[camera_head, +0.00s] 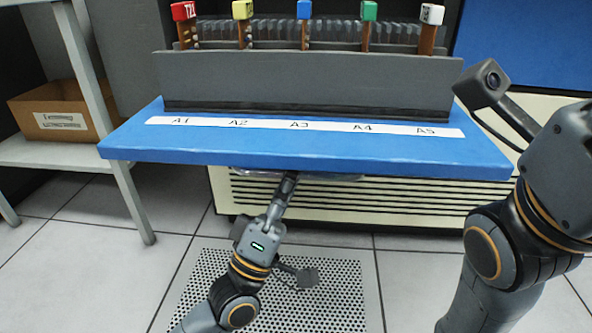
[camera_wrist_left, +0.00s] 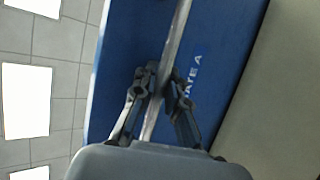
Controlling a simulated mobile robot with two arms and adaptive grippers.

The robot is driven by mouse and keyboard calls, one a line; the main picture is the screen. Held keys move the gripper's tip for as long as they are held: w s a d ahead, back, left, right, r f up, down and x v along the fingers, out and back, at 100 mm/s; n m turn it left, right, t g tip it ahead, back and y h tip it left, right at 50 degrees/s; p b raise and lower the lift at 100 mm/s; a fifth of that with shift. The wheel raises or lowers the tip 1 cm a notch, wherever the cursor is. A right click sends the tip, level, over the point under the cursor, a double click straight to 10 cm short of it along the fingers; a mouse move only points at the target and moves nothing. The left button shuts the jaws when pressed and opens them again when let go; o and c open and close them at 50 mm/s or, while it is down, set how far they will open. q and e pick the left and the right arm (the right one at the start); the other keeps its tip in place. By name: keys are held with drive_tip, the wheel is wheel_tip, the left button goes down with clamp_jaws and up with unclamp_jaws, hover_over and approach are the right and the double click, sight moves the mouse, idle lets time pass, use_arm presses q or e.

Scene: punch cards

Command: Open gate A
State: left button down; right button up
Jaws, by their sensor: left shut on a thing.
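In the left wrist view a blue panel (camera_wrist_left: 225,50) carries a partly covered label (camera_wrist_left: 197,72) whose visible letters read "ATE A". A pale metal bar (camera_wrist_left: 179,25) runs along the panel. My left gripper (camera_wrist_left: 160,78) is shut on this bar, one finger on each side of it. In the head view my left gripper (camera_head: 288,183) reaches up to the underside of the blue shelf front, and its fingertips are hidden there. My right gripper is not in view; only the right arm shows at the right.
The blue shelf (camera_head: 200,147) has a white strip marked A1 to A5. A grey card rack (camera_head: 310,92) with several coloured tabs stands on it. A cardboard box (camera_head: 58,112) sits on a side shelf. A perforated floor panel (camera_head: 345,295) lies below.

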use_arm(q)
drive_tip(key=shift+s+d+f, duration=0.1)
drive_tip(key=shift+d+f, duration=0.05)
drive_tip(key=shift+f, duration=0.45)
drive_tip(key=c, duration=1.4)
unclamp_jaws()
drive_tip(key=shift+o, duration=0.2)
drive_tip(key=shift+r, duration=0.1)
drive_tip(key=v, duration=1.2)
drive_tip(key=shift+s+a+r, duration=0.1)
drive_tip(key=shift+a, duration=0.1)
